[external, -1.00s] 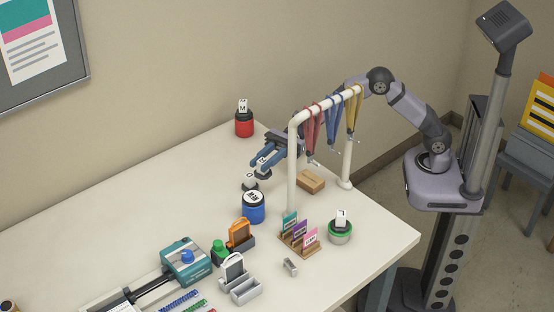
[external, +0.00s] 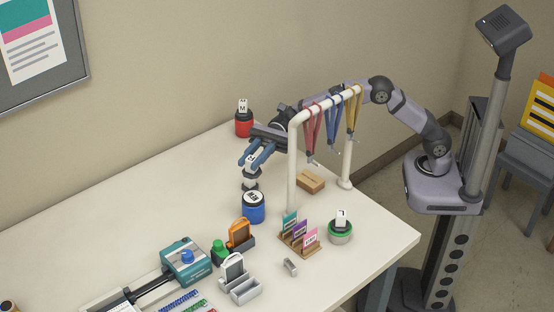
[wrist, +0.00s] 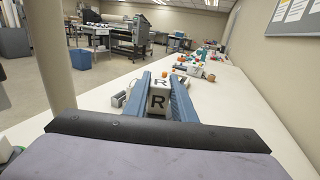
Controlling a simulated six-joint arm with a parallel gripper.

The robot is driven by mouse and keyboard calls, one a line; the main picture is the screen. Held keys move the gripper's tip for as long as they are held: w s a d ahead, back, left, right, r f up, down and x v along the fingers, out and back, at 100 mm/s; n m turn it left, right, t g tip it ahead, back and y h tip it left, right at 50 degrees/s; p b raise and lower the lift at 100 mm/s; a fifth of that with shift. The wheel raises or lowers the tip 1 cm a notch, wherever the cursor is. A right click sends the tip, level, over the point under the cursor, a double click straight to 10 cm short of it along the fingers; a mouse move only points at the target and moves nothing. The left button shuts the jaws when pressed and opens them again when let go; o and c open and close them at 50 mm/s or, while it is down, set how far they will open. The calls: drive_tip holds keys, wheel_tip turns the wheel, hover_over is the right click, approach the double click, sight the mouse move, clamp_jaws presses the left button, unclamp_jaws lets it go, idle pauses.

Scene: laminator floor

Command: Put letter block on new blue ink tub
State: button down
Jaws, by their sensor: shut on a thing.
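My gripper (external: 252,166) is shut on a white letter block (wrist: 158,100), which shows a black R on its top and near face in the wrist view. In the external view the held block (external: 250,171) is just behind the blue ink tub (external: 254,212). The blue tub stands upright on the table and has a white, dark-lettered label on its top. The blue tub is not clear in the wrist view.
A white rack (external: 292,170) with hanging lanyards stands right of my gripper. A red tub (external: 244,128) with an M block is at the back; a green-rimmed tub (external: 340,236) with another block is at right. A brown box (external: 311,181) lies under the rack.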

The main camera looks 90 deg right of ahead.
drive_tip(key=shift+f+p, duration=0.5)
drive_tip(key=shift+f, duration=3.9)
drive_tip(key=shift+f, duration=0.15)
drive_tip(key=c, duration=1.5)
unclamp_jaws()
drive_tip(key=shift+f, duration=0.1)
drive_tip(key=shift+d+r, duration=0.1)
drive_tip(key=shift+r, duration=0.1)
drive_tip(key=b+v, duration=0.2)
drive_tip(key=v, duration=1)
